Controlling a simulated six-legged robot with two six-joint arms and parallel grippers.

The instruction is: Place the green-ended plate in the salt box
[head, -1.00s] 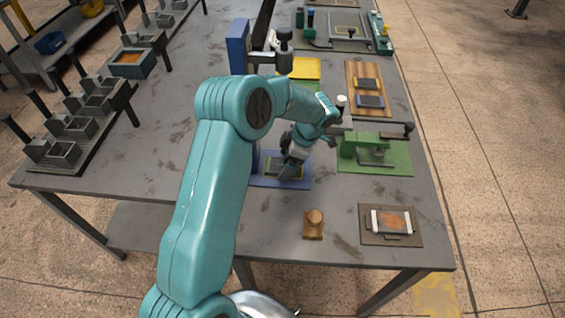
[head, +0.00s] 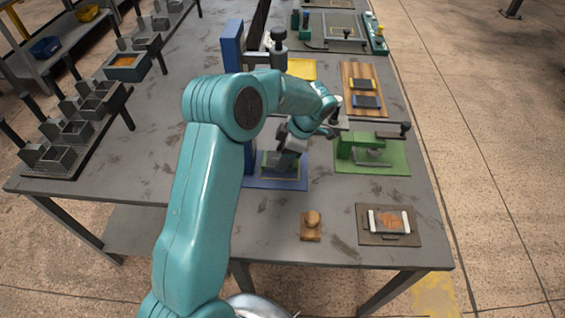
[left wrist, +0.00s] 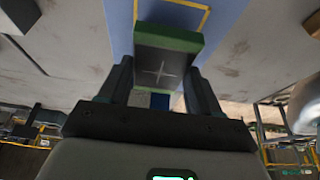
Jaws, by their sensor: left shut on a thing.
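My left gripper (head: 288,150) is over the blue mat (head: 290,184) near the middle of the table. In the left wrist view its two fingers (left wrist: 162,92) are shut on the green-ended plate (left wrist: 160,68), a dark block with a green end and a pale cross mark. The plate is tilted, and the mat with its yellow outline shows beyond it. In the head view the plate is small and partly covered by the gripper. A teal box with orange contents (head: 127,72) stands at the left rack; I cannot tell if it is the salt box. My right gripper is not in view.
A blue upright post (head: 233,45) stands just behind the mat. A green fixture (head: 372,160) with a grey arm is to the right. A wooden stamp (head: 312,226) and a brown board (head: 390,239) lie in front. Bare table lies left of my arm.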

